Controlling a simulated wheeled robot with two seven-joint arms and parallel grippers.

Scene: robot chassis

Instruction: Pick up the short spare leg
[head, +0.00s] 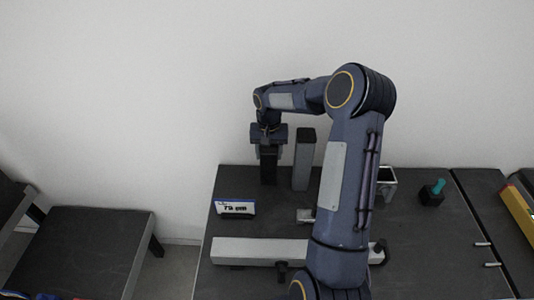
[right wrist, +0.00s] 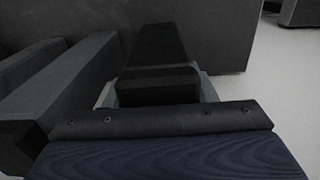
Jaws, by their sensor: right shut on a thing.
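My right gripper (head: 269,146) is at the back left of the dark table, pointing down. It is shut on the short spare leg (head: 268,170), a dark upright block. Whether its lower end touches the table is hard to tell. In the right wrist view the dark leg (right wrist: 158,55) runs away from between the fingers (right wrist: 158,90). A taller grey leg (head: 304,160) stands upright just right of it, apart from the gripper; it also shows at the left of the right wrist view (right wrist: 60,80). My left gripper is not in view.
A small sign (head: 235,208) stands in front of the held leg. A long pale bar (head: 258,251) lies nearer. An open square holder (head: 387,174) and a dark block with a teal piece (head: 432,193) are at right. A lower dark table (head: 85,250) stands at left.

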